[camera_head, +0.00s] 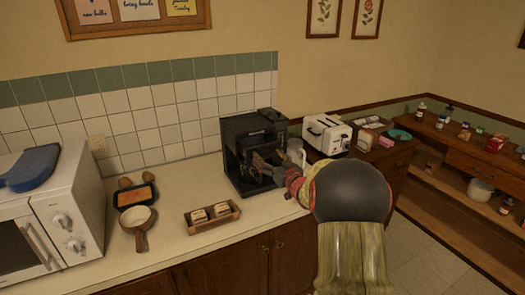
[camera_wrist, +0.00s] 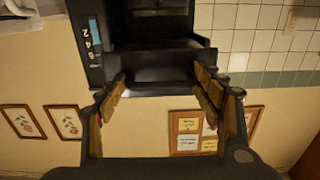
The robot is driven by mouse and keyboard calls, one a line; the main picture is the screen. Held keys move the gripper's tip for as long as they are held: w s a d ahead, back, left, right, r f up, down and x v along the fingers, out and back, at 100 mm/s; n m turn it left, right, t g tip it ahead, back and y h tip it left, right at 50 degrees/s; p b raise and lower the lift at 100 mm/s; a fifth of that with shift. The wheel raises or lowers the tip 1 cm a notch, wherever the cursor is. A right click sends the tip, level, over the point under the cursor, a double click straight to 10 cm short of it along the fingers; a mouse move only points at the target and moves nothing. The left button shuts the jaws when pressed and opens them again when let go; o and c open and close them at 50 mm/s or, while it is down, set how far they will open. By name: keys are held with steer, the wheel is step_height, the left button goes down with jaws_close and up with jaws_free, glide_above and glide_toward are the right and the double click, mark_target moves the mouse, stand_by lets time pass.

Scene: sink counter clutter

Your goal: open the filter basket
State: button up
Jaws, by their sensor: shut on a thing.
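The black coffee machine (camera_head: 238,131) stands on the counter against the tiled wall. In the wrist view its dark body (camera_wrist: 150,20) fills the top, with a numbered strip at its left side. My gripper (camera_head: 264,168) reaches into the machine's front from the right. In the wrist view my gripper (camera_wrist: 165,88) has its two fingers on either side of a dark front part, which looks like the filter basket (camera_wrist: 163,74), and is shut on it. The basket sits at the machine's body. In the head view the arm and fingers hide most of it.
A wooden tray (camera_head: 190,224) with small items, a pan (camera_head: 137,218) and a microwave (camera_head: 60,215) stand to the left. A white toaster (camera_head: 326,134) is to the right. The counter before the machine is partly clear. A shelf unit (camera_head: 450,165) stands at far right.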

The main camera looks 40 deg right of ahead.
steer(key=v, duration=0.4)
steer(key=shift+s, duration=0.15)
steer(key=o, duration=1.4)
steer(key=shift+c, duration=0.2)
steer(key=v, duration=1.2)
